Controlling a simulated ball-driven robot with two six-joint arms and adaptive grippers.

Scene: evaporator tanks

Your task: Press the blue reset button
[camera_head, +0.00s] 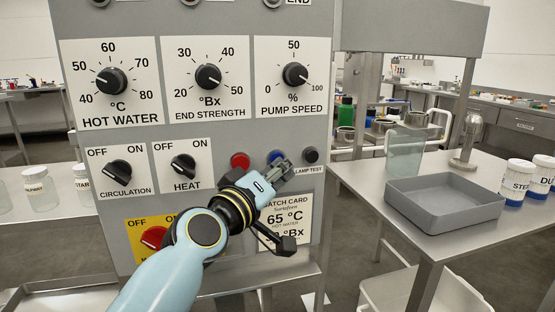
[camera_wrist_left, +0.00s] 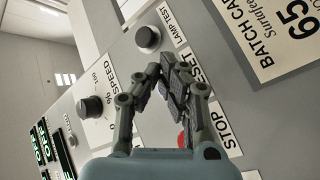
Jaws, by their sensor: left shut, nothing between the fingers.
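The blue reset button (camera_head: 275,155) is on the grey control panel, between the red stop button (camera_head: 240,160) and the black lamp test button (camera_head: 311,155). In the head view its lower part is hidden by my left gripper (camera_head: 283,167). My left gripper is shut and empty, its fingertips right at the blue button; I cannot tell whether they touch it. In the left wrist view the shut fingers (camera_wrist_left: 172,78) cover the blue button and part of the RESET label (camera_wrist_left: 192,66). My right gripper is not in view.
Around the buttons are the circulation knob (camera_head: 124,172), heat knob (camera_head: 184,168), a red switch on a yellow plate (camera_head: 153,238) and the batch card (camera_head: 285,218). A steel table with a grey tray (camera_head: 444,205) and jars (camera_head: 516,182) stands at the right.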

